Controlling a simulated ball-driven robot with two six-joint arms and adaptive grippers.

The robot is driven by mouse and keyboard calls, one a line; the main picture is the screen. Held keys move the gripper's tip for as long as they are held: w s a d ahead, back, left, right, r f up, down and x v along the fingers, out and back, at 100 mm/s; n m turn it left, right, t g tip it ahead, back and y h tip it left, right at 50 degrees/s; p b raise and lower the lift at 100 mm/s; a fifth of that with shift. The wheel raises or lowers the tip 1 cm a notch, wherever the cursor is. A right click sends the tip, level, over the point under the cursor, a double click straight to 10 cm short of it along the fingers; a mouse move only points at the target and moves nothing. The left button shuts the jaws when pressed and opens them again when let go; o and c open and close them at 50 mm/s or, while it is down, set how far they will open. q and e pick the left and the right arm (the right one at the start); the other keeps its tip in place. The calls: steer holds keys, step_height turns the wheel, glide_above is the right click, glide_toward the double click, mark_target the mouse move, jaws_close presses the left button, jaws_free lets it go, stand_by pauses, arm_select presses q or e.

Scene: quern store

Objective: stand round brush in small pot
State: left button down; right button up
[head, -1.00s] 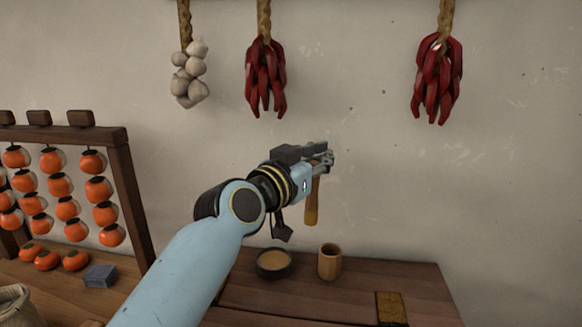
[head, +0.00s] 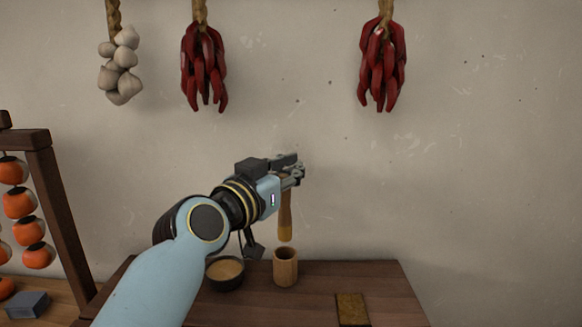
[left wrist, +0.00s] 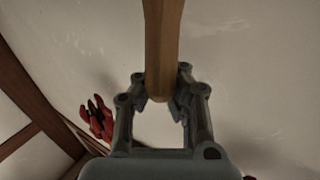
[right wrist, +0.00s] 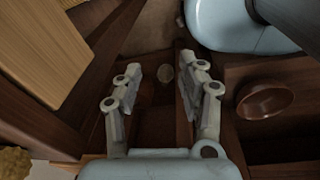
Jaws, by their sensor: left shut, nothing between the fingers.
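The round brush (head: 285,215) hangs upright just under my left gripper (head: 298,170) in the head view, with its lighter end down. In the left wrist view the brush's wooden handle (left wrist: 162,40) runs down to the fingers of my left gripper (left wrist: 162,78). That gripper is shut; the frames do not settle whether it grips the handle. The small pot (head: 286,268), a wooden cup, stands on the dark table below the brush, with a gap between them. My right gripper (right wrist: 163,68) is open and empty in the right wrist view.
A dark bowl (head: 224,274) with tan contents stands left of the pot. A tan block (head: 352,308) lies on the table (head: 320,285) to the right. A rack (head: 55,205) of orange fruit stands at left. Garlic (head: 121,66) and chillies (head: 383,65) hang above.

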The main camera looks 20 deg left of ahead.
mark_target(281, 212)
arm_select(q)
steer(key=shift+f+b, duration=2.9)
steer(key=shift+f, duration=0.4)
steer(key=c, duration=1.4)
jaws_free()
steer(key=shift+s, duration=0.1)
steer(key=v, duration=1.1)
steer(key=shift+s, duration=0.4)
steer(key=shift+a, duration=0.1)
